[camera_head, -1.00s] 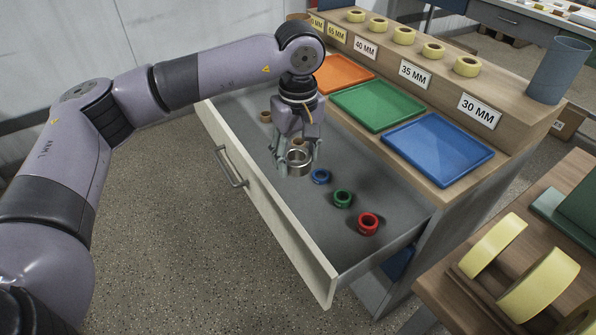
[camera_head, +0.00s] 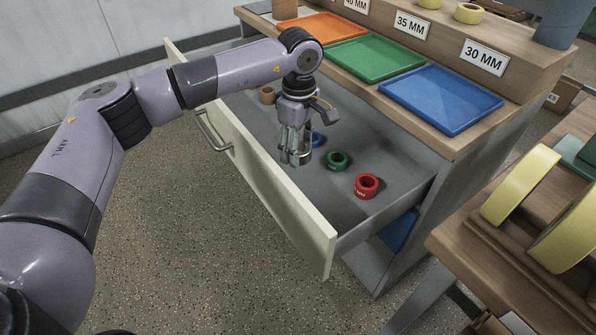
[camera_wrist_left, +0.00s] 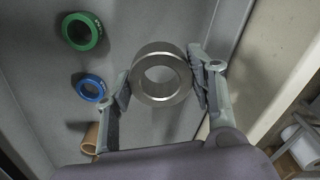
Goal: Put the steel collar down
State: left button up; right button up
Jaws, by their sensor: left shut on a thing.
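The steel collar (camera_wrist_left: 161,74) is a shiny metal ring. My left gripper (camera_wrist_left: 161,86) is shut on it, with one finger on each side of the ring in the left wrist view. In the head view the collar (camera_head: 305,156) shows only in part behind the fingers of my left gripper (camera_head: 296,158). The gripper points down over the open drawer (camera_head: 385,195), near its front wall. Whether the collar touches the drawer floor I cannot tell. My right gripper is not in view.
In the drawer, a blue ring (camera_head: 316,139), a green ring (camera_head: 337,161) and a red ring (camera_head: 367,186) lie close to the gripper. A tan ring (camera_head: 267,95) lies farther back. Orange (camera_head: 322,27), green (camera_head: 374,58) and blue trays (camera_head: 441,98) sit on the counter.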

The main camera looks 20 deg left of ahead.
aim_at(299, 183)
pick_arm(q)
notch_tip(299, 183, down, 8)
jog(key=shift+f+b, duration=0.1)
jog(key=shift+b, duration=0.25)
jog(key=shift+f, duration=0.35)
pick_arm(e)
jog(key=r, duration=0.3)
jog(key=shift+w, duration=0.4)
pick_arm(q)
jog(key=shift+f, duration=0.1)
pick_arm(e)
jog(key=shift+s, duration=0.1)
pick_arm(q)
jog(key=o, duration=1.2)
jog(key=shift+o, duration=0.2)
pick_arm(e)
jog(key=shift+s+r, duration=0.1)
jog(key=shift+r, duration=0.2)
